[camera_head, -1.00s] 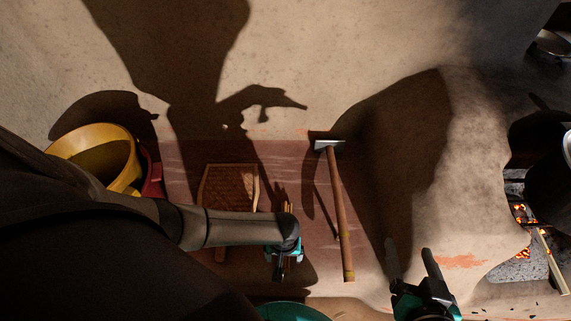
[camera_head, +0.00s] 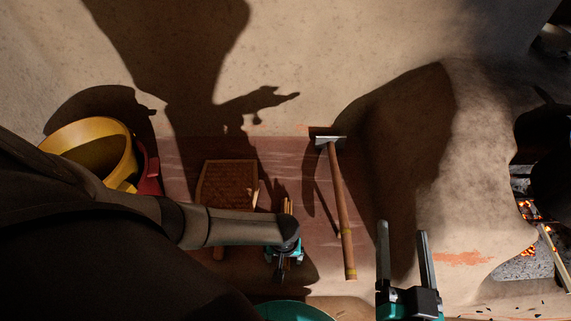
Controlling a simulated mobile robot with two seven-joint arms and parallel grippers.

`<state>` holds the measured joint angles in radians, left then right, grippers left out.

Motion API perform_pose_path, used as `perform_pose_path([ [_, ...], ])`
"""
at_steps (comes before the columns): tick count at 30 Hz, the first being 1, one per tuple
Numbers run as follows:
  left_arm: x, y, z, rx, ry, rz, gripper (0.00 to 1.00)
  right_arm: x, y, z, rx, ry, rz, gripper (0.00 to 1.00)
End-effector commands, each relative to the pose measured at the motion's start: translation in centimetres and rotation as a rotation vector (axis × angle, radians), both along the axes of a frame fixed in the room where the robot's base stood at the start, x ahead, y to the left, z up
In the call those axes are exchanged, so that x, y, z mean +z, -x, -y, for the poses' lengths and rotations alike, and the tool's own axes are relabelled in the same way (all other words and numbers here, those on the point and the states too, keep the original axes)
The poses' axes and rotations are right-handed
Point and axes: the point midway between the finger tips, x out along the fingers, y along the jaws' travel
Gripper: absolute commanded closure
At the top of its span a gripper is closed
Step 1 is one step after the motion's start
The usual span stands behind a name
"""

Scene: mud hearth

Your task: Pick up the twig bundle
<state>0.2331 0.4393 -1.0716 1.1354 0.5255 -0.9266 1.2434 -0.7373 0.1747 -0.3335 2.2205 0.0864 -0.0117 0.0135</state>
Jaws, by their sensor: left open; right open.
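The twig bundle (camera_head: 287,206) shows as a few thin, light-brown sticks on the reddish mat. Their lower part is hidden behind my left wrist. My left gripper (camera_head: 283,266) is over this spot, pointing down at the end of the arm from the left. It is open, but its fingertips are hard to make out, and I cannot tell whether they touch the twigs. My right gripper (camera_head: 402,232) is open and empty at the bottom right, with its two dark fingers apart and pointing up the picture.
A long-handled hammer (camera_head: 341,210) lies right of the twigs. A woven fan (camera_head: 228,182) lies to their left. A yellow bowl (camera_head: 127,150) and a red vessel (camera_head: 150,169) stand at the left. A teal round thing (camera_head: 292,311) is at the bottom edge. Embers (camera_head: 530,213) glow at the right.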

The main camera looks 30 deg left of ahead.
Motion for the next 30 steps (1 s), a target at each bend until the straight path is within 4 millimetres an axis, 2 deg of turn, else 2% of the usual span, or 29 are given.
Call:
perform_pose_path([
  [2,0.01,-0.01,0.02,0.0,0.0,0.0,0.15,-0.01,0.01,0.0,0.0,0.0,-0.001,0.28],
  [24,0.01,0.01,0.0,0.0,0.0,0.0,0.98,-0.01,0.01,-0.01,0.0,0.001,-0.002,0.28],
  [30,0.01,0.0,0.01,0.0,0.0,0.0,1.0,-0.01,0.0,0.0,0.0,0.001,-0.002,0.28],
])
